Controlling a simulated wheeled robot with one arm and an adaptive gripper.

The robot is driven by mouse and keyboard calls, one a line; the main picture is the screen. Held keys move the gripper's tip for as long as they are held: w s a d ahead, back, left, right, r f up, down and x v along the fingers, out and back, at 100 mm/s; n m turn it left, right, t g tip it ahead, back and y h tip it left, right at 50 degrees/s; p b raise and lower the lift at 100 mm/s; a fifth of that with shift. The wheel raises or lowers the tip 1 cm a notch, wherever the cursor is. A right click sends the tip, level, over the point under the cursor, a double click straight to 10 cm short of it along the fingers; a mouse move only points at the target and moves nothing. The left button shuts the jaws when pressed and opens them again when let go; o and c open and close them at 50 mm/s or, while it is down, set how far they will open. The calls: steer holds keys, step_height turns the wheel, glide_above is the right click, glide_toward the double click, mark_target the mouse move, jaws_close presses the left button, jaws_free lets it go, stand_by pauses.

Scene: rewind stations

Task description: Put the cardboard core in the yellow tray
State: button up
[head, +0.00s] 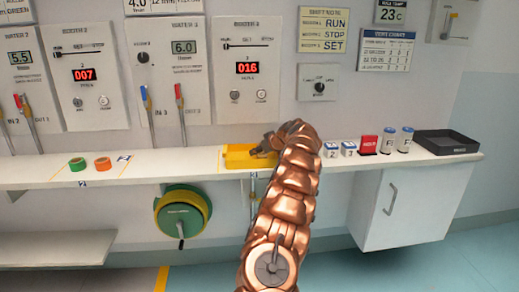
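The yellow tray (236,160) sits on the white shelf near the middle of the head view. My gripper (260,149) is small and dark at the end of my copper arm, over the right part of the tray. My arm hides the tray's right end. I cannot tell whether the fingers are open or shut, or whether they hold anything. I cannot make out a cardboard core for sure. A small orange-brown ring (102,163) lies on the shelf at the left, but I cannot tell its material.
A green ring (77,164) lies left of the orange-brown one. Small labelled boxes (348,149), a red block (369,145), two jars (404,140) and a black tray (447,143) stand to the right. A green reel (182,217) hangs below the shelf.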

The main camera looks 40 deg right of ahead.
steer(key=shift+b+v, duration=0.4)
steer(key=shift+v, duration=5.65)
steer(key=shift+w+r, duration=0.15)
